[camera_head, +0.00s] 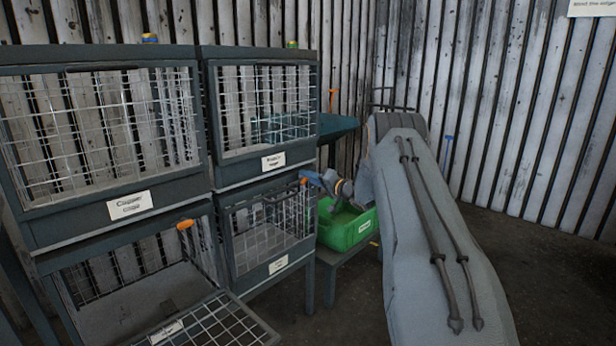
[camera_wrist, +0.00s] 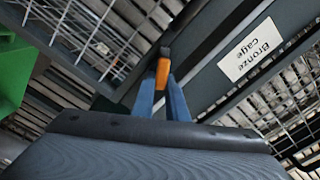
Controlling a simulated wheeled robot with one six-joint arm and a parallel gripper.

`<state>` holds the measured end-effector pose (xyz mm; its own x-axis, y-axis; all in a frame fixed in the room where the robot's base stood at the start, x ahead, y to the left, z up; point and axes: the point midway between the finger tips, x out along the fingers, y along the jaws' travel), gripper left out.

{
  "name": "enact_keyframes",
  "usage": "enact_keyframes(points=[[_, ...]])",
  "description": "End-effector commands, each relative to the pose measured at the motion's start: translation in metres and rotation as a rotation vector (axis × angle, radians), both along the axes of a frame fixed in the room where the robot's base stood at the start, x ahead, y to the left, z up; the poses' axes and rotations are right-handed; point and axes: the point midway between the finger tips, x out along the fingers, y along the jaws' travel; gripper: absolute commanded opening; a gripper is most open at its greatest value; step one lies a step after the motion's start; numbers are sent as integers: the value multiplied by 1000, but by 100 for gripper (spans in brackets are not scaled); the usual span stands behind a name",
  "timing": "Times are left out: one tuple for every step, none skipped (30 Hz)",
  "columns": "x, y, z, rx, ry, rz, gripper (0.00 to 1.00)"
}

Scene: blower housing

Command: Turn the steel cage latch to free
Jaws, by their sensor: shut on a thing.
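An orange latch handle (camera_wrist: 162,74) sits between the two blue fingers of my gripper (camera_wrist: 161,84) in the wrist view. The fingers are shut on it. In the head view the latch (camera_head: 304,181) is at the upper right front corner of the lower right cage (camera_head: 272,226), with my gripper (camera_head: 313,178) at it from the right. That cage's mesh front looks closed. Its label (camera_head: 278,264) is too small to read. The latch's turning angle is hard to tell, as it is small in both views.
The cage above carries a "Bronze cage" label (camera_wrist: 250,52). A cage labelled Copper (camera_head: 131,205) is at upper left. The lower left cage's mesh door (camera_head: 222,322) is folded down, with an orange handle (camera_head: 185,224) above. A green bin (camera_head: 345,232) stands right of the cages.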

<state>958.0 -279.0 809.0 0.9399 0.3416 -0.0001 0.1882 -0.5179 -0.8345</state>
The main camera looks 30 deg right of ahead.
Motion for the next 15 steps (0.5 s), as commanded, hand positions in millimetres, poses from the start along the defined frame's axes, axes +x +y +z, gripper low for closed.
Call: enact_keyframes(points=[[0, -1, 0, 16, 6, -1, 0], [0, -1, -1, 24, 9, -1, 0], [0, -1, -1, 34, 13, -1, 0], [0, -1, -1, 41, 15, -1, 0], [0, -1, -1, 47, 17, -1, 0], [0, -2, -1, 53, 20, -1, 0], [0, -2, -1, 56, 21, -1, 0], [0, -2, -1, 60, 22, -2, 0], [0, -2, -1, 63, 23, -2, 0], [0, -2, -1, 65, 23, -2, 0], [0, -2, -1, 66, 24, -2, 0], [0, -2, -1, 67, 25, -3, 0], [0, -2, -1, 67, 25, -3, 0], [0, -2, -1, 67, 25, -3, 0], [0, -2, -1, 67, 25, -3, 0]])
